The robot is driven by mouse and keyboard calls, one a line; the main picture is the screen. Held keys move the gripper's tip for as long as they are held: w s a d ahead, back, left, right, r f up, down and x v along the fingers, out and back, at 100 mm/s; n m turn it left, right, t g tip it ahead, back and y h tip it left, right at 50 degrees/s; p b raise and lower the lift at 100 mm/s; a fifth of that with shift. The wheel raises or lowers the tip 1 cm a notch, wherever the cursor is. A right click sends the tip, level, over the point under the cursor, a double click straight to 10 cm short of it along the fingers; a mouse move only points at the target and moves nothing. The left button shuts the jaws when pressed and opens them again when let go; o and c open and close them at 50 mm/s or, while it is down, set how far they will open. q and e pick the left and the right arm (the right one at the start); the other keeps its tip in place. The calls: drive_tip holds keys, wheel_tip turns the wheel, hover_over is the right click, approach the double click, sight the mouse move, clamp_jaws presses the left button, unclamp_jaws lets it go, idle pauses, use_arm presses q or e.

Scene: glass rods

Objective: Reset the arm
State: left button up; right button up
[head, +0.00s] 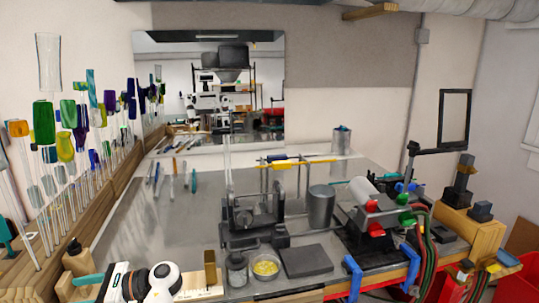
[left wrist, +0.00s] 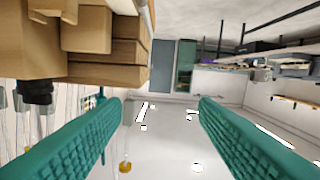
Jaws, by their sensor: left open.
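My left arm (head: 133,284) shows at the bottom left of the head view, low at the table's front edge. One teal finger of its gripper (head: 88,279) shows there, pointing left. In the left wrist view both ribbed teal fingers of my left gripper (left wrist: 160,105) are wide apart, with nothing held between them. My right arm and gripper are not in view.
Coloured glass pieces on rods (head: 44,122) stand along the left wall. A wooden block (head: 76,263) is close to the left gripper. A metal stand (head: 252,218), a grey cylinder (head: 321,207) and a yellow dish (head: 265,267) are on the table. The table's left middle is mostly clear.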

use_arm(q)
drive_tip(key=s+d+f+n+t+h, duration=0.25)
drive_tip(key=s+f, duration=0.25)
drive_tip(key=f, duration=0.3)
drive_tip(key=s+d+f+n+t+h, duration=0.2)
drive_tip(key=s+f+n+t+h, duration=0.15)
drive_tip(key=s+f, duration=0.4)
drive_tip(key=s+d+f+n+t+h, duration=0.1)
drive_tip(key=s+d+f+n+h, duration=0.1)
drive_tip(key=s+d+n+h, duration=0.8)
drive_tip(key=s+d+f+m+g+h+b, duration=0.1)
drive_tip(key=s+d+f+m+b, duration=0.15)
drive_tip(key=f, duration=1.25)
drive_tip(key=s+d+f+m+b, duration=0.1)
drive_tip(key=s+d+f, duration=0.25)
drive_tip(key=f, duration=1.15)
drive_tip(key=s+a+f+g+b, duration=0.1)
drive_tip(key=s+a+f+b, duration=0.1)
drive_tip(key=s+f, duration=1.3)
wheel_tip(320, 180, down, 3)
drive_tip(key=shift+s+a+r, duration=0.15)
drive_tip(key=shift+s+a, duration=0.05)
drive_tip(key=shift+a, duration=0.15)
